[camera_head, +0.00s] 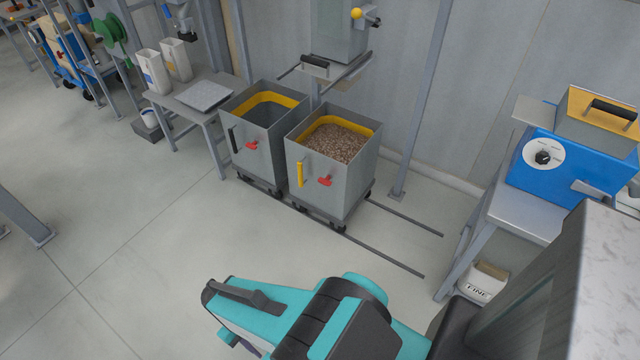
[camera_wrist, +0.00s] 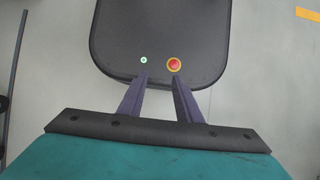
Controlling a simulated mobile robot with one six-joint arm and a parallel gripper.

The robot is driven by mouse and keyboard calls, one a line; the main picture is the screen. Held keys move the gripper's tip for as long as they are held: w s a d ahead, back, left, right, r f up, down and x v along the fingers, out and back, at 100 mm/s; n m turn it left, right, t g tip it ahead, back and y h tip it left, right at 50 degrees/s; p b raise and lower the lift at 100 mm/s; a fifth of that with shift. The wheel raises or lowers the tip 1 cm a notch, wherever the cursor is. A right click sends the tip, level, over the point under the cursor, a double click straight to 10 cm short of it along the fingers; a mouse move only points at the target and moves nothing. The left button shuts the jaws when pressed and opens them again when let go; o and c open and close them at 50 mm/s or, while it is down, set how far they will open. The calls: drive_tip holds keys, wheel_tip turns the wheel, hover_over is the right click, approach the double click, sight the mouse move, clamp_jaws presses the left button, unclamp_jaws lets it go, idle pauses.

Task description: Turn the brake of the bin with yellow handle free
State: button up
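The bin with the yellow handle (camera_head: 300,174) is the right one of two grey bins, in the head view. It holds brown granular material up near its yellow inner band. Its red brake knob (camera_head: 325,181) sits on the front face, right of the handle. The bin stands on a small wheeled frame on floor rails. My gripper shows in the wrist view (camera_wrist: 161,85) with two dark fingers apart and nothing between them. It points down over my own base, away from the bin. In the head view my teal arm is at the bottom, and the fingers are hard to make out.
A second bin with a black handle (camera_head: 233,140) and a red knob stands directly left. A hopper outlet (camera_head: 335,65) hangs behind the bins. A blue machine (camera_head: 567,170) stands on a bench at right, with a bag marked FINE (camera_head: 482,283) below. The floor before the bins is clear.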

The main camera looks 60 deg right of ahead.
drive_tip(key=shift+w+a, duration=0.1)
drive_tip(key=shift+a, duration=0.1)
